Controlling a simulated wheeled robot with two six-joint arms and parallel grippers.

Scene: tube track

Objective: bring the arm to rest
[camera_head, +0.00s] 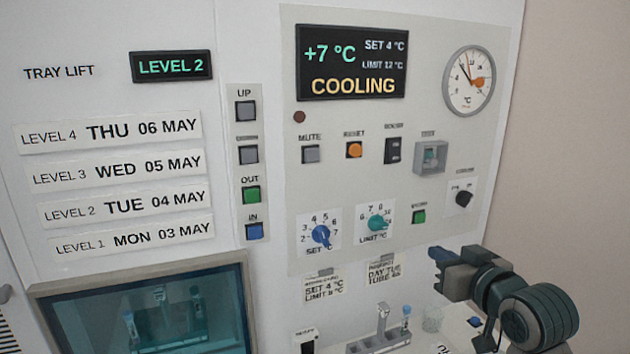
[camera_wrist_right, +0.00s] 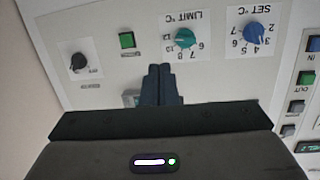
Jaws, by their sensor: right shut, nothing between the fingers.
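My right gripper (camera_head: 437,256) is in the lower right of the head view, in front of the control panel (camera_head: 300,180). Its fingers are shut with nothing between them. In the right wrist view the shut fingers (camera_wrist_right: 160,84) point at the panel, below the teal LIMIT knob (camera_wrist_right: 184,39) in that picture. I cannot tell the exact gap to the panel. The LIMIT knob also shows in the head view (camera_head: 376,223), left of and above the gripper. The left gripper is not in view.
A display (camera_head: 352,62) reads +7 °C, COOLING. The tray lift display (camera_head: 171,65) reads LEVEL 2. Below the panel stand a tube rack (camera_head: 378,341) with tubes and a clear beaker (camera_head: 433,319). A framed window (camera_head: 150,262) is at lower left. Bare wall lies to the right.

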